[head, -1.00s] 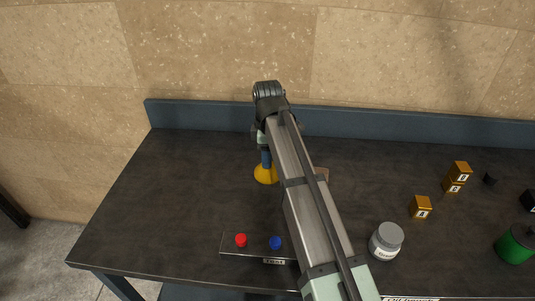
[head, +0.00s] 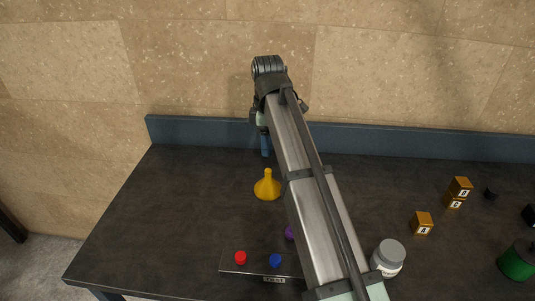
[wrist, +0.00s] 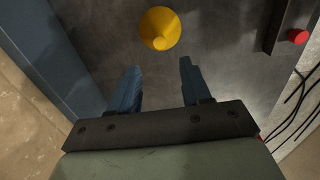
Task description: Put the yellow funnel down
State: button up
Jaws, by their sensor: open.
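The yellow funnel (head: 267,188) stands on the dark table, wide end down and spout up, left of my arm in the head view. It also shows in the wrist view (wrist: 160,28), beyond my fingertips and apart from them. My gripper (wrist: 157,78) is open and empty, with its two blue fingers spread. In the head view the gripper (head: 265,145) is behind and above the funnel, near the back edge of the table, partly hidden by my arm.
A tray (head: 238,267) with a red piece (head: 240,257) and a blue piece (head: 275,260) lies in front. A purple thing (head: 290,232) is partly hidden by my arm. A grey jar (head: 388,257), orange blocks (head: 422,223) and a green can (head: 517,262) stand right. The table's left is clear.

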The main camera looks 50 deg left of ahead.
jog(key=shift+r, duration=0.8)
